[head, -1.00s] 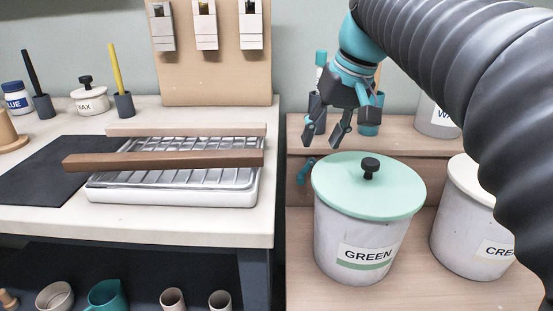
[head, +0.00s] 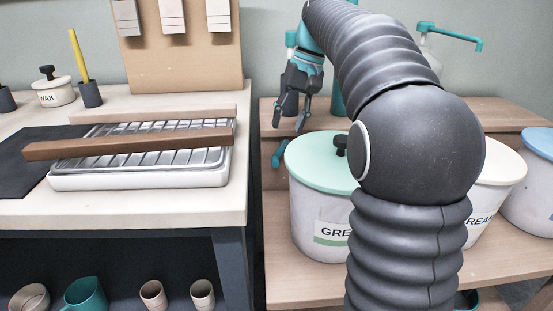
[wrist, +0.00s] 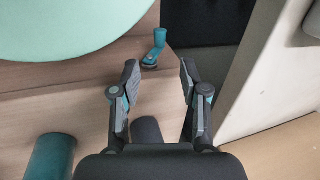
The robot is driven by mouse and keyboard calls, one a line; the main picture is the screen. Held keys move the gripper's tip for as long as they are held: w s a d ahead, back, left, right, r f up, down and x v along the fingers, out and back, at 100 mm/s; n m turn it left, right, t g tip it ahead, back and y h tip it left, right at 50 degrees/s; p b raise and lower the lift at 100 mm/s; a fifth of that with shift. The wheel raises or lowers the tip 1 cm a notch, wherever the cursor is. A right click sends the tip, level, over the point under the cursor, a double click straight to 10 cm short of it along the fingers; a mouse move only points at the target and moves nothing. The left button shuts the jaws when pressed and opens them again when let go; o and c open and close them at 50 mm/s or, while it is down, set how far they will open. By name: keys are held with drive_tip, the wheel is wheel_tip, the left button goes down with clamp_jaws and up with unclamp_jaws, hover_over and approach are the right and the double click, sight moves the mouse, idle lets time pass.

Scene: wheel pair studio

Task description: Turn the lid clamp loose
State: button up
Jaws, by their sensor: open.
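The lid clamp is a small teal lever (head: 279,153) at the left side of the bucket labelled GREEN (head: 322,220), just beside its mint lid (head: 308,160). In the wrist view the clamp (wrist: 154,48) shows as a teal handle on a dark pivot, beyond and between my fingertips. My gripper (head: 290,125) points down, open and empty, above the clamp and apart from it. Both fingers (wrist: 160,68) are spread in the wrist view. My arm hides the right part of the GREEN bucket and its label.
A cream-lidded bucket (head: 482,225) and a blue-lidded bucket (head: 530,195) stand to the right. The left table (head: 150,212) bears a white tray (head: 140,178) with a brown bar (head: 130,145) across it. A teal cylinder (wrist: 50,155) stands left of my gripper in the wrist view.

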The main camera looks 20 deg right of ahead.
sight(276, 159)
drive_tip(key=b+x, duration=0.2)
drive_tip(key=x, duration=0.7)
drive_tip(key=shift+a+f, duration=0.1)
drive_tip(key=shift+f, duration=0.2)
clamp_jaws()
